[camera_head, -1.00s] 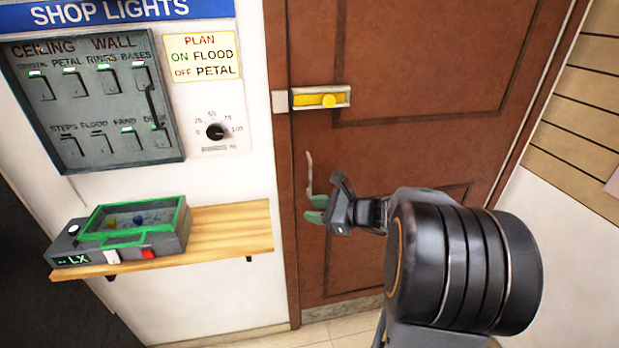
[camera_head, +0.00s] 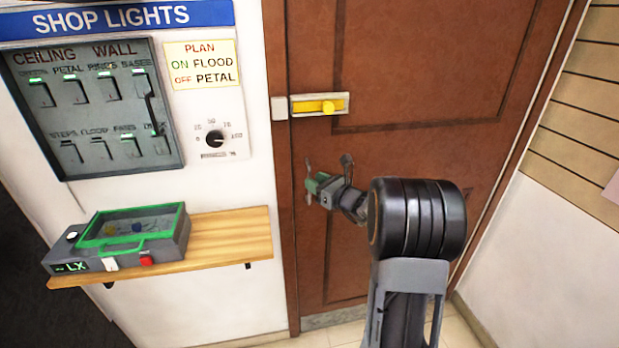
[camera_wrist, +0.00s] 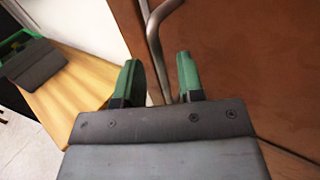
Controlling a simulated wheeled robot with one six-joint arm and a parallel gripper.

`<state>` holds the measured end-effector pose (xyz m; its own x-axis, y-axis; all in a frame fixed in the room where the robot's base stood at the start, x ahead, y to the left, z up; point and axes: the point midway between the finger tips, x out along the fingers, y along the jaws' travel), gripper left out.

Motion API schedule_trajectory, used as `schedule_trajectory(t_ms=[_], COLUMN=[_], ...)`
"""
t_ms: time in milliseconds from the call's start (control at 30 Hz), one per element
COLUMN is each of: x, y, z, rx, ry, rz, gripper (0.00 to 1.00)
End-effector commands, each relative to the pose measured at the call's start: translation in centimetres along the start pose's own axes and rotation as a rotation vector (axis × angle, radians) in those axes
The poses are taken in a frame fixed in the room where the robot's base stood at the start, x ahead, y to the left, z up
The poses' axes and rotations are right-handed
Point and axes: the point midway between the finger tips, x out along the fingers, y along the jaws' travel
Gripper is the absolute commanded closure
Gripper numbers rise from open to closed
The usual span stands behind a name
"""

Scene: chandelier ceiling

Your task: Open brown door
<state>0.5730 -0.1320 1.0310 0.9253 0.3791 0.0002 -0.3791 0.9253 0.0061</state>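The brown door (camera_head: 420,60) looks shut in its frame. A yellow slide latch (camera_head: 318,105) with a round knob is mounted on it near the left edge, beside a pale bracket (camera_head: 280,108) on the frame. Below the latch, a curved metal handle (camera_head: 308,168) stands at the door's left edge, partly hidden by my gripper (camera_head: 312,187). In the wrist view, my gripper's green fingers (camera_wrist: 158,78) are apart, and the metal handle (camera_wrist: 155,40) runs down between them. I see gaps beside the handle; contact is not clear.
A wooden shelf (camera_head: 230,238) left of the door holds a green-rimmed box (camera_head: 130,235). A switch panel (camera_head: 100,130) and a dial (camera_head: 215,139) are on the wall above. A slatted wall (camera_head: 590,110) stands to the right of the door.

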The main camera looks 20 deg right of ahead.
Motion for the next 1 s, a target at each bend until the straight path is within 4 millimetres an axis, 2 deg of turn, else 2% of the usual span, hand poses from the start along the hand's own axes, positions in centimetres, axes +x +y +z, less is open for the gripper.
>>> schedule_trajectory(t_ms=[100, 233, 667, 1000], x=[1.5, 2.4, 2.9, 2.9], y=[0.0, 0.0, 0.0, 0.0], z=[0.0, 0.0, 0.0, 0.0], rx=[0.000, -0.001, -0.001, -0.001], ry=[0.000, 0.000, 0.001, 0.000], rz=[0.001, 0.001, 0.000, 0.000], gripper=[0.65, 0.65, 0.66, 0.98])
